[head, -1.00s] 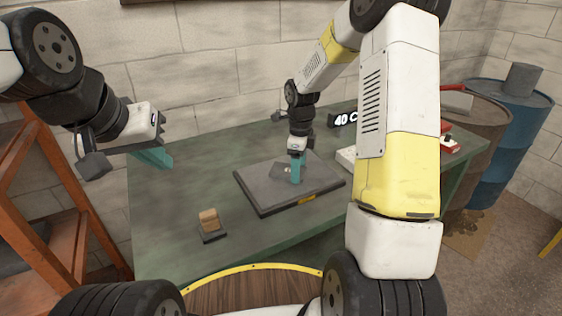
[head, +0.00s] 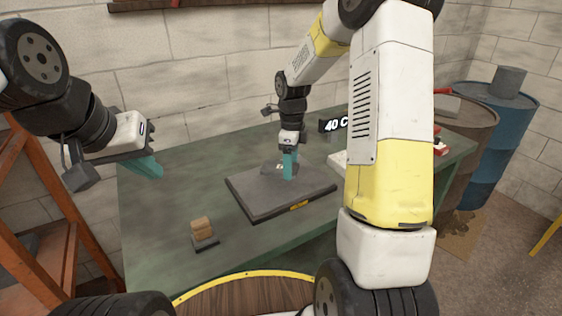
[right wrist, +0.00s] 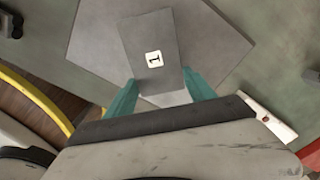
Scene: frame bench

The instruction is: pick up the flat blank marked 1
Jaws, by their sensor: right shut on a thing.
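The flat blank marked 1 (right wrist: 152,35) is a thin dark grey rectangle with a white label in the right wrist view. My right gripper (right wrist: 160,92) is shut on its near end, with one teal finger at each side. In the head view the right gripper (head: 289,166) is above the dark grey plate (head: 265,197), and the blank (head: 272,168) shows small beside the fingers. Its height over the plate is hard to judge. My left gripper (head: 146,168) hangs at the left over the bench, apart from everything; its finger gap is not clear.
A brown block on a dark stand (head: 203,229) sits on the green bench (head: 155,225) left of the plate. A "40 C" display (head: 334,126) stands behind. Drums (head: 492,135) stand at the right and an orange rack (head: 50,235) at the left. The bench's left part is mostly clear.

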